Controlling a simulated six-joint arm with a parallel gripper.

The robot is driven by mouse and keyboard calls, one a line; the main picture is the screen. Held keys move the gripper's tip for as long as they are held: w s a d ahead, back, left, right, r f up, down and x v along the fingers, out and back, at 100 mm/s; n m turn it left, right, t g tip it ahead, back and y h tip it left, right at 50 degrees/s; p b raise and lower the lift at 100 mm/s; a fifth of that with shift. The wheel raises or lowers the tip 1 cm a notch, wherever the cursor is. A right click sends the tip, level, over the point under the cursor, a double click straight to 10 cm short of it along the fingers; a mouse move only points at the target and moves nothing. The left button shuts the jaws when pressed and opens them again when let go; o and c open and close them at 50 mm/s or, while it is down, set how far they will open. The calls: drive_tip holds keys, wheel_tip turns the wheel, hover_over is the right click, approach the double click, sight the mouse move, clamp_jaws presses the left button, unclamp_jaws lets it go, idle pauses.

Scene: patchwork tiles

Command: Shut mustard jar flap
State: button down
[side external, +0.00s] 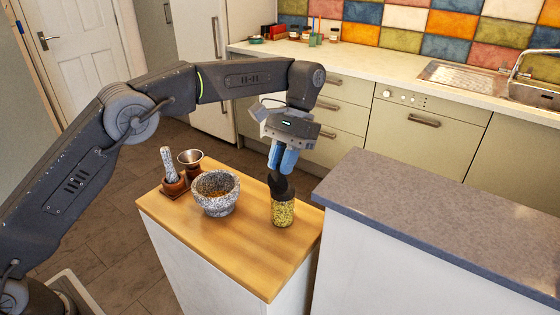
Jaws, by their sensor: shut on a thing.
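The mustard jar (283,213) stands upright on the wooden top near its right edge. It is clear and filled with yellow-green seeds. Its black flap (279,184) sticks up from the black lid, tilted to the left. My gripper (283,165) points down above the jar, and its blue fingers are shut on the upper part of the flap. The fingers hide the flap's top end, and the exact grip is too small to tell.
A speckled stone mortar (215,205) stands left of the jar. A higher grey counter (440,225) rises to the right. The front of the wooden top (245,260) is clear.

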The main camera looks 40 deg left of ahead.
drive_tip(key=shift+w, duration=0.1)
idle(0.3)
drive_tip(key=c, duration=1)
unclamp_jaws()
drive_tip(key=shift+c, duration=0.2)
